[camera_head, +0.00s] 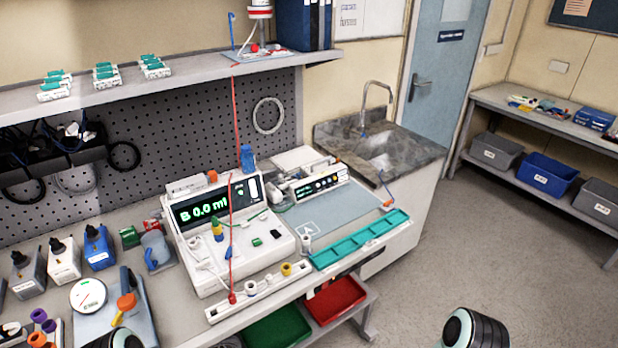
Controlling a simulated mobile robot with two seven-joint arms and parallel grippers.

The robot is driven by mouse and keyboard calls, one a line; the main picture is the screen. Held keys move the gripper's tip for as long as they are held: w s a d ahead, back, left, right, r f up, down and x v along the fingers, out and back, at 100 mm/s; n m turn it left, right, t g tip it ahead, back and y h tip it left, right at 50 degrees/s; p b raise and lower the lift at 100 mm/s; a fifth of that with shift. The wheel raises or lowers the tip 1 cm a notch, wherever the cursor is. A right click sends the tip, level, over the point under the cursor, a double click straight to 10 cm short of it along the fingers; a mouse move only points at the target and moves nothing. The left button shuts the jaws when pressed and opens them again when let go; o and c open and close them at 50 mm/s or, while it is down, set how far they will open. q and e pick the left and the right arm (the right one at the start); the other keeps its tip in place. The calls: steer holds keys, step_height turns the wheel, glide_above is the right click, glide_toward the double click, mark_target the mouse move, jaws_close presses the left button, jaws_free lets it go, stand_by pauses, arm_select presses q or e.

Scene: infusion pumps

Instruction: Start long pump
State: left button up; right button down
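A large white pump console (255,240) stands on the bench, its dark screen reading "B 0.0 ml" in green (205,210). On its sloped front are a green knob or plug, a black button and a green button (257,242). A longer, lower device (318,184) with a small lit green display and a row of small controls stands behind it to the right. Which of the two is the long pump, I cannot tell. A red line runs from the shelf down to the console's front. Only rounded parts of my arms show at the bottom edge; both grippers are out of view.
A green tray (362,238) and a white strip with small caps (258,290) lie along the bench front. Bottles (62,260) and a mug (156,250) stand left. A sink (380,150) is at the right end. Red and green bins sit below; the floor at right is clear.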

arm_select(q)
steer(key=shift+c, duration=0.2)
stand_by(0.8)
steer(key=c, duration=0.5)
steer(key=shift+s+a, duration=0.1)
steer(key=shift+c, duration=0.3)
